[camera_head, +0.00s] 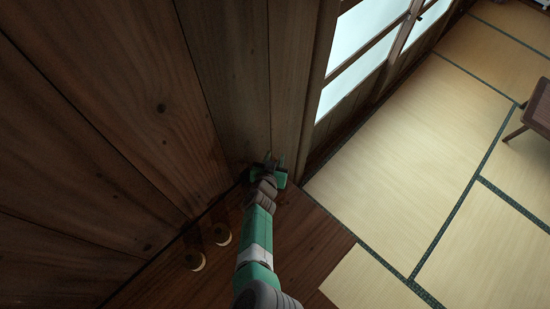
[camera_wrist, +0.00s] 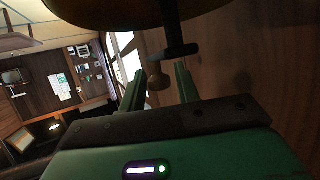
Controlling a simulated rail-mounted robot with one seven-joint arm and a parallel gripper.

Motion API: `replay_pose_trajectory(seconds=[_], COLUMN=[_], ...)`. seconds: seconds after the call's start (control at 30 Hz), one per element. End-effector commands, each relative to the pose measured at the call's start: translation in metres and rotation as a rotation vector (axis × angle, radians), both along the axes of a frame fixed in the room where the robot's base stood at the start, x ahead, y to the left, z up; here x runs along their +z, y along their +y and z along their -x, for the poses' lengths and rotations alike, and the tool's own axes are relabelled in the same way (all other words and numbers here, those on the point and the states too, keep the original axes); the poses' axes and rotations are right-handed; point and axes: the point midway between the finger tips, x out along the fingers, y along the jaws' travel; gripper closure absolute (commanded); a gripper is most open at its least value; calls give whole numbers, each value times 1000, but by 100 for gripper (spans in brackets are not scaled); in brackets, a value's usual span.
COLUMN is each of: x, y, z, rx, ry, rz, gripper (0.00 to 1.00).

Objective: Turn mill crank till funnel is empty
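The mill shows in the wrist view as a large dark, rounded body (camera_wrist: 130,12) at the top edge. A dark crank bar (camera_wrist: 178,51) stands below it. A small brown knob (camera_wrist: 157,81) appears just left of the bar; its join to the bar is unclear. My gripper (camera_wrist: 160,75) is open, and the knob appears between its two green fingers with gaps on both sides. In the head view my gripper (camera_head: 268,170) is at the wooden wall, and mill details there are dark and largely hidden. The funnel's contents cannot be seen.
A plank wall (camera_head: 120,110) rises close behind. Open tatami floor (camera_head: 410,150) lies right, with a chair-like piece (camera_head: 538,108) at the edge.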

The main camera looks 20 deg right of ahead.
Motion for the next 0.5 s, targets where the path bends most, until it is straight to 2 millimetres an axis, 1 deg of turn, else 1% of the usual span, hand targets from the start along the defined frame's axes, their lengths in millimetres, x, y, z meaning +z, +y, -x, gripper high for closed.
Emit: replay_pose_trajectory(seconds=[0.27,0.33,0.43,0.5], x=[0,3,14,21], y=[0,2,10,16], z=[0,2,11,22], rx=[0,0,3,4], ry=[0,1,3,3], rz=[0,1,2,4], gripper=[59,59,59,59])
